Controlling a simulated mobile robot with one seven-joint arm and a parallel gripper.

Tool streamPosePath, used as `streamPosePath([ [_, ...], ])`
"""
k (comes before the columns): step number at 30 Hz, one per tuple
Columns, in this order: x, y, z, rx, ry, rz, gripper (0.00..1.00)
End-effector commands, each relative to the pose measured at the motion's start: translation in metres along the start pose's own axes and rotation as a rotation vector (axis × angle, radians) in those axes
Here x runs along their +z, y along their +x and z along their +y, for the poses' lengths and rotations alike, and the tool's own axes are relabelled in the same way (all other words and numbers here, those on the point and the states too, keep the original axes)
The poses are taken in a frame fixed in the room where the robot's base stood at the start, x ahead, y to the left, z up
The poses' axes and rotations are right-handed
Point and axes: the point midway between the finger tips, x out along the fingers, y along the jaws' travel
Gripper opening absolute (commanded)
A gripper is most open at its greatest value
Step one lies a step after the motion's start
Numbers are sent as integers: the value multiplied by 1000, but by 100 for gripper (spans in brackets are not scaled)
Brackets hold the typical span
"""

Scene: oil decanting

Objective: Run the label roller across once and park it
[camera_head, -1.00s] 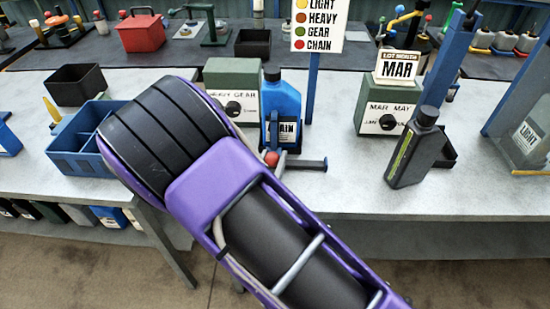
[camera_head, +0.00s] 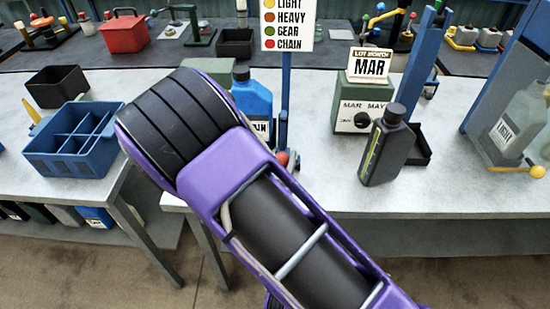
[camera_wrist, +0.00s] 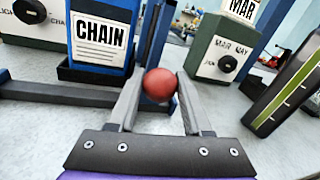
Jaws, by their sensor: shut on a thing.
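The label roller shows by its red ball knob (camera_head: 283,158) and a blue upright (camera_head: 283,130) behind it. In the wrist view the red knob (camera_wrist: 159,88) sits between the two fingertips of my gripper (camera_wrist: 159,96), which is shut on it. A dark rail (camera_wrist: 60,94) runs off to the left of the knob. The blue bottle (camera_head: 252,98) labelled CHAIN stands left of the roller, its label (camera_wrist: 101,42) clear in the wrist view. In the head view my arm hides most of the rail and the bottle's lower left.
A green box (camera_head: 360,112) with a dial and a MAR card, a dark bottle (camera_head: 388,150) and a black tray (camera_head: 420,158) stand to the right. A blue divided caddy (camera_head: 40,160) is on the left. The bench front right of the roller is clear.

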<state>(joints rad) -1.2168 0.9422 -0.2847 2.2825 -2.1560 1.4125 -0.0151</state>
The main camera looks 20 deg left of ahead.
Motion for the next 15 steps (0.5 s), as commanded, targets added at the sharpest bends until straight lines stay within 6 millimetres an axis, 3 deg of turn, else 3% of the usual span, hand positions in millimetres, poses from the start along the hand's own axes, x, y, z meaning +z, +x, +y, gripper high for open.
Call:
streamPosePath([
  [15,-4,2,-15,-6,-4,4,0],
])
